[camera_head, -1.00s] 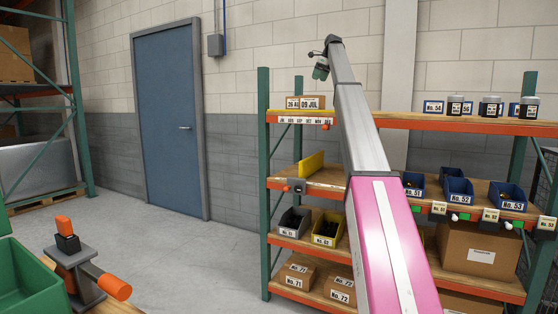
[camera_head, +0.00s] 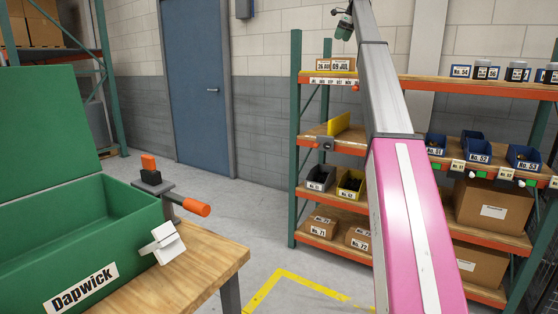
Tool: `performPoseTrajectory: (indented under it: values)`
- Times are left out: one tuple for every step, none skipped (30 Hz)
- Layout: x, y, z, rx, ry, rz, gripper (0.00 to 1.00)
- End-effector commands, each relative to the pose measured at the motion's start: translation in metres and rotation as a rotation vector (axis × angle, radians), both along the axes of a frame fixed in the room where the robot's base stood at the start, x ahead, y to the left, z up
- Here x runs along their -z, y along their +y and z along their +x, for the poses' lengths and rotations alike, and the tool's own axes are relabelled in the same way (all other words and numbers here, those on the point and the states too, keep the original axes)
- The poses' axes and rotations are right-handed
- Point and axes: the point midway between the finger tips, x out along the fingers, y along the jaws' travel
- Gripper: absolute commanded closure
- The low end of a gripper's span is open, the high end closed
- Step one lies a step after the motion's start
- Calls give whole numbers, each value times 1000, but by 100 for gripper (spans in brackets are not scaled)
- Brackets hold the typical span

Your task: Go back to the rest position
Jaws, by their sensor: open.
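My arm rises from the lower right of the head view, with a pink lower link and a grey upper link, and runs up past the top edge. My gripper (camera_head: 343,26) shows small at the top edge, left of the grey link, as a dark and greenish end hanging down. It is open, and I see nothing in it. It appears in front of the pale wall, above the shelf rack in the picture. Its fingertips are too small to make out clearly.
A green open-lidded box (camera_head: 80,235) labelled Dapwick stands on a wooden bench (camera_head: 205,262) at left, with an orange-handled fixture (camera_head: 165,190) behind it. A shelf rack (camera_head: 296,150) with bins and cartons stands behind my arm. Floor before the blue door (camera_head: 195,95) is clear.

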Motion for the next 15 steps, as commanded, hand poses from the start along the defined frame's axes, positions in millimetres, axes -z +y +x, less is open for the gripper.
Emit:
performPoseTrajectory:
  values:
    - [8, 1, -1, -8, -1, -3, 0]
    - [13, 1, -2, -13, -3, -4, 0]
    - [18, 2, -2, -20, -4, -6, 0]
    - [23, 3, -3, -25, -6, -9, 0]
    - [27, 3, -3, -31, -7, -11, 0]
    - [33, 4, -3, -38, -9, -13, 0]
    - [39, 5, -4, -45, -10, -15, 0]
    - [45, 5, -5, -53, -11, -18, 0]
    - [52, 6, -5, -63, -14, -21, 0]
    - [57, 7, -6, -69, -15, -23, 0]
    - [62, 8, -7, -76, -16, -26, 0]
    - [73, 9, -9, -91, -20, -31, 0]
    - [81, 10, -9, -99, -22, -34, 0]
    - [89, 11, -10, -110, -24, -38, 0]
    - [101, 12, -12, -125, -27, -43, 0]
